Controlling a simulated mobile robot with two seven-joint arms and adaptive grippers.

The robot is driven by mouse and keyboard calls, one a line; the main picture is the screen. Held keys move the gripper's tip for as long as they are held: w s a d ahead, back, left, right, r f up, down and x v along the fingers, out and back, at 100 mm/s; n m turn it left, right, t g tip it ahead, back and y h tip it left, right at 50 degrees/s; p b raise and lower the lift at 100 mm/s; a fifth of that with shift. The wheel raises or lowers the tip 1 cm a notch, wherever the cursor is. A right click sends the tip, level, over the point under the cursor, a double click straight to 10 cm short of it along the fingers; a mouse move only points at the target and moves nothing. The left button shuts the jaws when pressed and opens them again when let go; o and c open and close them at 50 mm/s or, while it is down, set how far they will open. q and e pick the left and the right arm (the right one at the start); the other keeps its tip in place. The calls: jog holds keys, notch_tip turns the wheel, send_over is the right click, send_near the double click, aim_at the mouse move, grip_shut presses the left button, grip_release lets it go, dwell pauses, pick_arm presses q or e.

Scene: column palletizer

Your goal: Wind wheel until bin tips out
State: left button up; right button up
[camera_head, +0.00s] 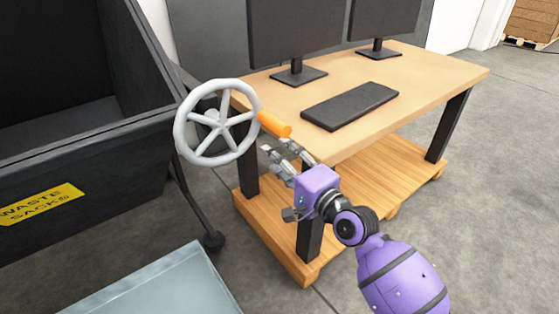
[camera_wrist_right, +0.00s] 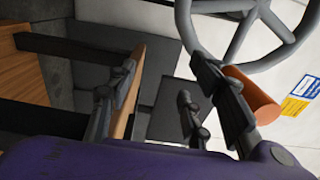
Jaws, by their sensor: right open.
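The grey five-spoke wheel (camera_head: 217,123) stands upright beside the bin, with an orange handle (camera_head: 273,124) sticking out from its right rim. The bin (camera_head: 90,158) is a large dark open-topped container at the left with a yellow "WASTE SACKS" label; it looks upright, and its inside looks empty where it shows. My right gripper (camera_head: 279,158) is open and empty just below the handle. In the right wrist view the handle (camera_wrist_right: 254,97) lies beside and partly behind the right-hand finger, outside the gap; contact cannot be told. My left gripper is not in view.
A pale grey box-like surface (camera_head: 165,285) is at front left.

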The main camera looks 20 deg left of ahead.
jog(key=shift+d, duration=0.1)
jog(key=p+v, duration=0.1)
jog(key=v, duration=1.1)
